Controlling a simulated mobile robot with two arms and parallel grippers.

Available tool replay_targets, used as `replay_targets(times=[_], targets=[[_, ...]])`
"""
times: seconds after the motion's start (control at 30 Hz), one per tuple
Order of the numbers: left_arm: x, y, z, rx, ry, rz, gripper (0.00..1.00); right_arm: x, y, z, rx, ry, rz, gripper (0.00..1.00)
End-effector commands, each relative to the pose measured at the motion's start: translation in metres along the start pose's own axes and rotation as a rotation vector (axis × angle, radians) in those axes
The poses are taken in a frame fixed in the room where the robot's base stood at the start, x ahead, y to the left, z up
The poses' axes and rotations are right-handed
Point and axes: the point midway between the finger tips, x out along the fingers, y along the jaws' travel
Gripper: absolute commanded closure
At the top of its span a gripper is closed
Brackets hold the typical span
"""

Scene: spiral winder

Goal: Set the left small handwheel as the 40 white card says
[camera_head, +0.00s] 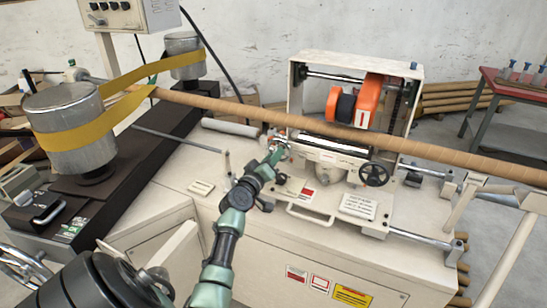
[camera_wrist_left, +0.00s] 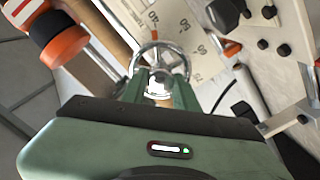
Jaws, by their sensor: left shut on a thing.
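The left small handwheel shows in the left wrist view as a thin metal ring (camera_wrist_left: 155,48) at the tips of my left gripper (camera_wrist_left: 158,86). The green fingers are shut on its hub area; the exact contact is partly hidden. A pale scale plate (camera_wrist_left: 180,35) with numbers, seemingly 40 and 50 among them, lies behind the wheel. In the head view my left gripper (camera_head: 276,152) reaches the left side of the white machine frame and hides most of the wheel. White cards lie on the machine top, one right of centre (camera_head: 358,206) and one at left (camera_head: 201,188); their text is too small to read.
A black handwheel (camera_head: 375,174) sits to the right on the machine front. A long brown tube (camera_head: 420,145) crosses above the bench. The white frame (camera_head: 297,90) holds orange rollers (camera_head: 369,98). A yellow belt (camera_head: 120,82) runs around metal drums at left. A handle (camera_head: 309,214) lies near the front edge.

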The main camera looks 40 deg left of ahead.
Motion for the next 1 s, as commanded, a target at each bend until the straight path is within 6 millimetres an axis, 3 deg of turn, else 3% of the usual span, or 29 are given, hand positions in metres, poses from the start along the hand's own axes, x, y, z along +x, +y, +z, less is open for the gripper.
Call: replay_targets(times=[0.4,0.43,0.5,0.83,1.0], targets=[[0.0,0.0,0.0,-0.014,0.001,0.0,1.0,0.0,0.0,0.0,-0.001,0.0,0.0,0.64],[0.0,0.0,0.0,-0.014,0.001,0.0,0.68,0.0,0.0,0.0,-0.001,0.0,0.0,0.64],[0.0,0.0,0.0,-0.014,0.001,0.0,0.49,0.0,0.0,0.0,-0.001,0.0,0.0,0.64],[-0.001,0.0,0.0,-0.011,0.0,0.0,0.49,0.0,0.0,0.0,-0.001,0.0,0.0,0.64],[-0.02,-0.001,0.002,-0.009,-0.001,-0.001,0.49,0.002,0.0,0.0,-0.001,0.0,0.0,0.64]])
